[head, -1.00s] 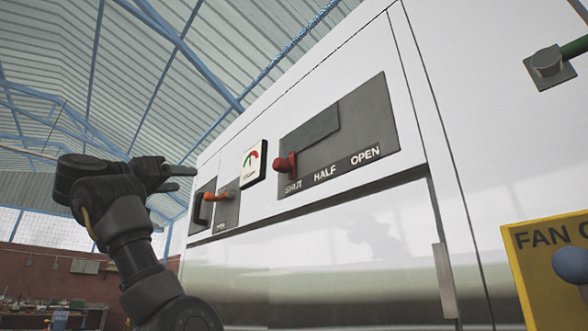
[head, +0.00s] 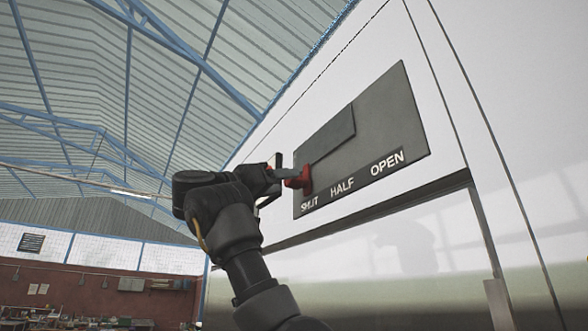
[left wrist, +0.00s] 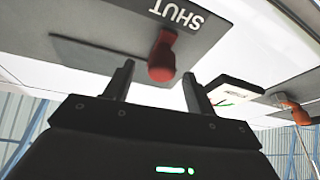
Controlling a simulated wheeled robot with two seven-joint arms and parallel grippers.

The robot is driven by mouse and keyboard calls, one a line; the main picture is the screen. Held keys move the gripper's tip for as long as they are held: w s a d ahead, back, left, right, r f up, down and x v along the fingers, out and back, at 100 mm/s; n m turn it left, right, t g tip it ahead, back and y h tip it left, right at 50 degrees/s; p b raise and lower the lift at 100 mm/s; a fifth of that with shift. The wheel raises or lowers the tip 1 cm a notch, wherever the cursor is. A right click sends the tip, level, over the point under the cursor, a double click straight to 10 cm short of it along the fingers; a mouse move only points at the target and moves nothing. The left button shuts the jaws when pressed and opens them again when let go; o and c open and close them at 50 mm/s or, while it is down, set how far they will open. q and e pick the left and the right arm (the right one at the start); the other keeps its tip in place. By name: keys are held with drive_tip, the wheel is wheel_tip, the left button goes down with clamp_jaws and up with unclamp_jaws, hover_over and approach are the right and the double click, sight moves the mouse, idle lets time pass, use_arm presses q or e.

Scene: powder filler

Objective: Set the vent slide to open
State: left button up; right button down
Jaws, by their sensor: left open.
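The vent slide's red knob (head: 299,180) stands at the SHUT end of a grey panel (head: 385,125) marked SHUT, HALF and OPEN from left to right. My left gripper (head: 279,174) is at the knob in the head view and partly covers it. In the left wrist view the red knob (left wrist: 162,58) lies ahead, between the lines of the two open fingers (left wrist: 158,82). I see no finger closed on it. My right gripper is not in view.
A white gauge (left wrist: 232,92) and an orange-red handle (left wrist: 295,110) are beside the panel in the left wrist view. The white machine wall (head: 430,240) below the panel is flat and clear.

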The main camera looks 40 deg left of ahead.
sight(287, 181)
use_arm(q)
drive_tip(key=p+x, duration=0.1)
drive_tip(key=x, duration=0.2)
drive_tip(key=shift+r+p, duration=0.25)
drive_tip(key=shift+p, duration=0.1)
drive_tip(key=shift+w+r, duration=0.1)
drive_tip(key=shift+w, duration=0.25)
drive_tip(key=shift+w+a+p, duration=0.1)
drive_tip(key=shift+w+p, duration=0.05)
drive_tip(key=shift+p, duration=0.25)
drive_tip(key=shift+w, duration=0.15)
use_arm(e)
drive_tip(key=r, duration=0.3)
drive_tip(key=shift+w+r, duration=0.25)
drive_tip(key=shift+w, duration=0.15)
use_arm(q)
clamp_jaws()
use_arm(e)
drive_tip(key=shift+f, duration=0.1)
